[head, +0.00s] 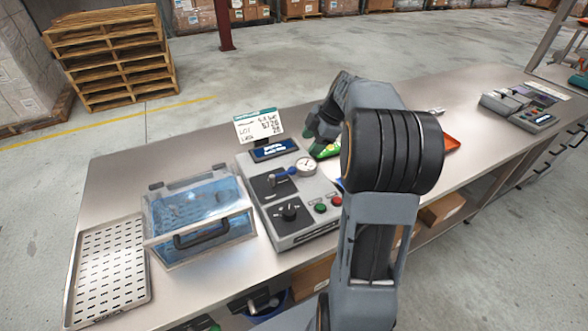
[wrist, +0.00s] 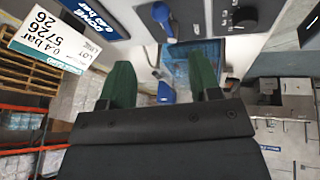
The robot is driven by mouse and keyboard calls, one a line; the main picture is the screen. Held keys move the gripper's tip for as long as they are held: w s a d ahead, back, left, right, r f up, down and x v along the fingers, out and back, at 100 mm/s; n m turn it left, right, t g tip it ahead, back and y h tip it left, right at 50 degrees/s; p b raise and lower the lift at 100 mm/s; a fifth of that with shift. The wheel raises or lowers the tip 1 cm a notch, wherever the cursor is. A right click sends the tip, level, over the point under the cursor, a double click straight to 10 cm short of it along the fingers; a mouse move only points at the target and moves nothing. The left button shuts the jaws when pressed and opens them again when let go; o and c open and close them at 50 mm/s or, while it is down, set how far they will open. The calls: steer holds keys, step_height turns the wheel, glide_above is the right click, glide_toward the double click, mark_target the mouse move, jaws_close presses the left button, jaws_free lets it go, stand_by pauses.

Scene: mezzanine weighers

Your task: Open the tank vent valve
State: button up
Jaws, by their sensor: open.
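The vent valve has a blue lever (head: 287,171) on a dark plate of the grey control box (head: 293,220). The lever also shows at the top of the wrist view (wrist: 163,15), beyond my fingertips. The clear, blue-tinted tank (head: 198,215) stands left of the box with its lid down; part of it shows in the wrist view (wrist: 185,64). My gripper (head: 318,136) is above the back right of the box, apart from the lever. In the wrist view my gripper (wrist: 163,68) is open, its green fingers apart and not on the lever.
The box carries a gauge (head: 307,166), a black knob (head: 289,212), and green (head: 320,208) and red buttons (head: 336,200). A sign (head: 258,126) stands behind it. A perforated tray (head: 110,265) lies left.

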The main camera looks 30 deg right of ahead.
mark_target(294, 168)
steer(key=p+x, duration=0.2)
steer(key=x, duration=1.1)
steer(key=shift+c, duration=0.2)
jaws_close()
